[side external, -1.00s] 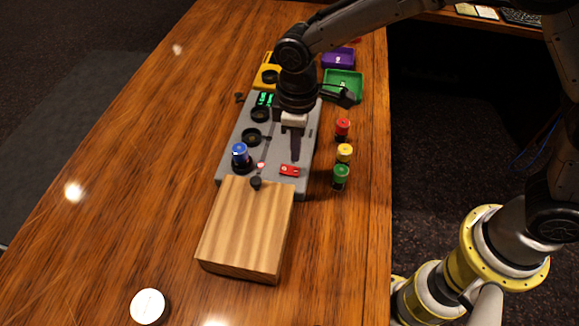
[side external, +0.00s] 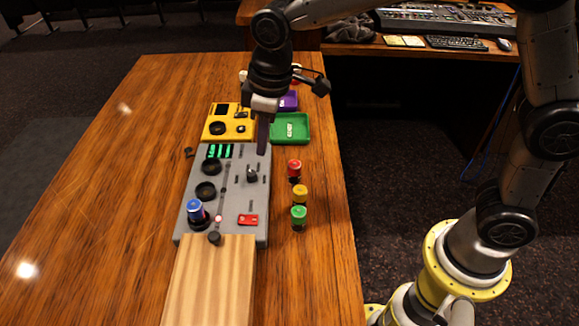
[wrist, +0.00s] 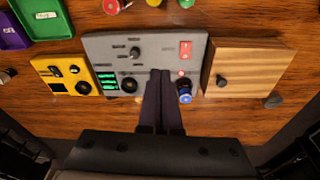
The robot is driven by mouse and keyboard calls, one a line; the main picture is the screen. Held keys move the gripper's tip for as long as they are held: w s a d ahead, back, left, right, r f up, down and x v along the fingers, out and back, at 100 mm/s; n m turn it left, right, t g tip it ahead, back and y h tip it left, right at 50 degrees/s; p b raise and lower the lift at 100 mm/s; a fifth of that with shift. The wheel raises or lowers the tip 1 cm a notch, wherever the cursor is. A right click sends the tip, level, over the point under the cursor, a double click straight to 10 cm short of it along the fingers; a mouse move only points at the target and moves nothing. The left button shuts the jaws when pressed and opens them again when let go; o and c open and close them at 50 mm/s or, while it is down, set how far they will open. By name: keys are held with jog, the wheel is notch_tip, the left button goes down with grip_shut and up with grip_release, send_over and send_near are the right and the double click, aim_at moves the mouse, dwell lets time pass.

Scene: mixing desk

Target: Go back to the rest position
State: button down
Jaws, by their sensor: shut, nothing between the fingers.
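My gripper (side external: 262,150) is shut and empty. Its dark fingers point down above the right rear part of the grey mixing panel (side external: 229,222). In the wrist view the closed fingers (wrist: 160,76) cover part of that panel (wrist: 205,45). The panel carries round black knobs, green-lit bars, a black lever (side external: 252,175), a red switch (side external: 248,219) and a blue-topped knob (side external: 195,210). The fingers look apart from the panel.
A wooden box (side external: 210,285) adjoins the panel's front. A yellow device (side external: 230,112), green tray (side external: 290,128) and purple tray (side external: 288,100) are behind. Red (side external: 294,168), yellow (side external: 300,193) and green (side external: 298,214) topped pieces stand to the right. The left tabletop (side external: 110,180) is mostly clear.

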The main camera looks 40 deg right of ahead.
jog(key=s+d+r+m+t, duration=0.3)
jog(key=s+d+r+m, duration=0.1)
jog(key=s+d+r, duration=0.7)
jog(key=s+d+f+m+t, duration=0.1)
jog(key=s+d+f+m, duration=0.2)
jog(key=s, duration=0.9)
jog(key=d+f, duration=0.2)
jog(key=d, duration=0.1)
jog(key=shift+d+f+m+h, duration=0.2)
jog(key=shift+f+m+h, duration=0.1)
jog(key=shift+f+h, duration=0.1)
